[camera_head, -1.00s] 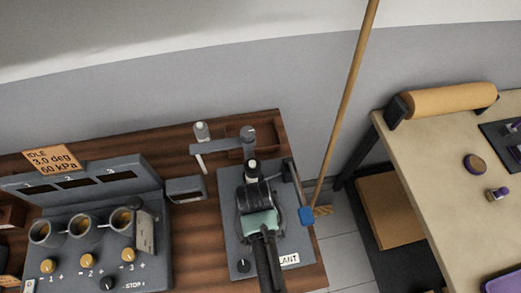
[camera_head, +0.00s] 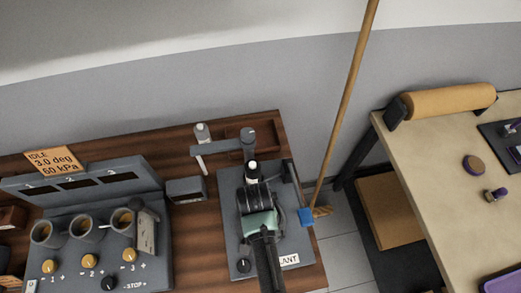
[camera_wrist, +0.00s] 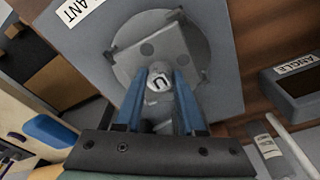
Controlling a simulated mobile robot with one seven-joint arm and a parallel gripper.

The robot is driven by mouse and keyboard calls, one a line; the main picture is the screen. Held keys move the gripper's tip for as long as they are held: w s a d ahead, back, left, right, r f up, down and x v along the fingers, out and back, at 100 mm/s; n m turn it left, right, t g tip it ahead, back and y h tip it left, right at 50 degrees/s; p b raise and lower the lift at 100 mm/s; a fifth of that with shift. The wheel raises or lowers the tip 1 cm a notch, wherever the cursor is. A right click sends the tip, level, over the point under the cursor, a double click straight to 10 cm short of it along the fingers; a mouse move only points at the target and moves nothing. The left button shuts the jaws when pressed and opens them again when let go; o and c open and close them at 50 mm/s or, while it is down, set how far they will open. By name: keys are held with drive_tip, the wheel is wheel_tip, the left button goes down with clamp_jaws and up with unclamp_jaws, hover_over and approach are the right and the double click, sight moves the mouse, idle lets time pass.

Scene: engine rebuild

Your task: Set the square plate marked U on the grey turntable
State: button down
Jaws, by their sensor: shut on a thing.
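The square grey plate (camera_wrist: 150,47) shows in the wrist view, with a pale knob marked U (camera_wrist: 159,84) standing up from it. My gripper (camera_wrist: 160,88) is shut on this knob, with one blue finger on each side. The plate lies over the round grey turntable (camera_wrist: 208,48), roughly within its rim. I cannot tell whether the plate touches the turntable or hangs just above it. In the head view my gripper (camera_head: 257,205) is over the grey sealant station and hides the plate and most of the turntable.
A grey console (camera_head: 90,262) with three cups stands at left. A broom (camera_head: 345,100) leans at right. A bench (camera_head: 420,130) with a yellow roll is farther right.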

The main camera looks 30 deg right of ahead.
drive_tip(key=shift+f, duration=0.2)
idle(0.4)
drive_tip(key=shift+c, duration=2.1)
unclamp_jaws()
drive_tip(key=shift+r, duration=0.1)
wheel_tip(320, 180, up, 7)
drive_tip(key=p, duration=0.8)
drive_tip(key=shift+r, duration=0.2)
drive_tip(key=shift+s+f, duration=0.1)
